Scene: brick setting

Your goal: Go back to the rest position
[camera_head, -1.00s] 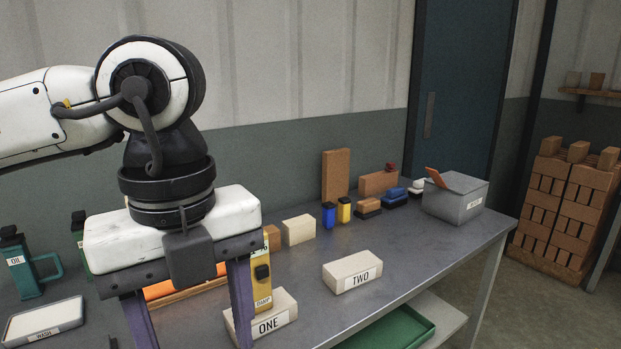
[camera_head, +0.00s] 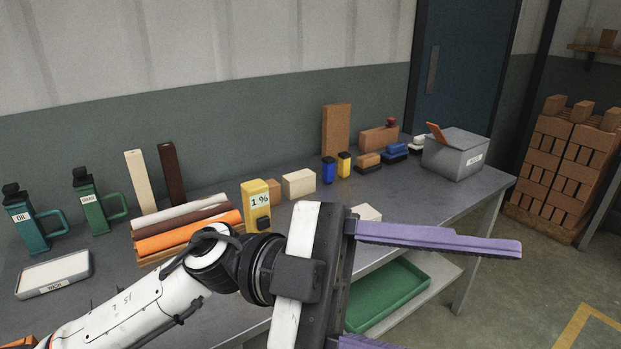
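My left gripper (camera_head: 440,295) is in front of the table, with its arm coming in from the lower left. Its purple fingers point right and stand wide apart, with nothing between them. The upper finger (camera_head: 440,239) shows in full; the lower one is cut by the bottom edge. My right gripper is not in view.
The grey table (camera_head: 215,318) holds a yellow meter (camera_head: 257,205), coloured rolls (camera_head: 190,238), a cream block (camera_head: 298,183) and a grey lidded box (camera_head: 457,155). A white block (camera_head: 367,213) is partly hidden behind my gripper. A green tray (camera_head: 390,295) lies on a lower shelf. Open floor is at right.

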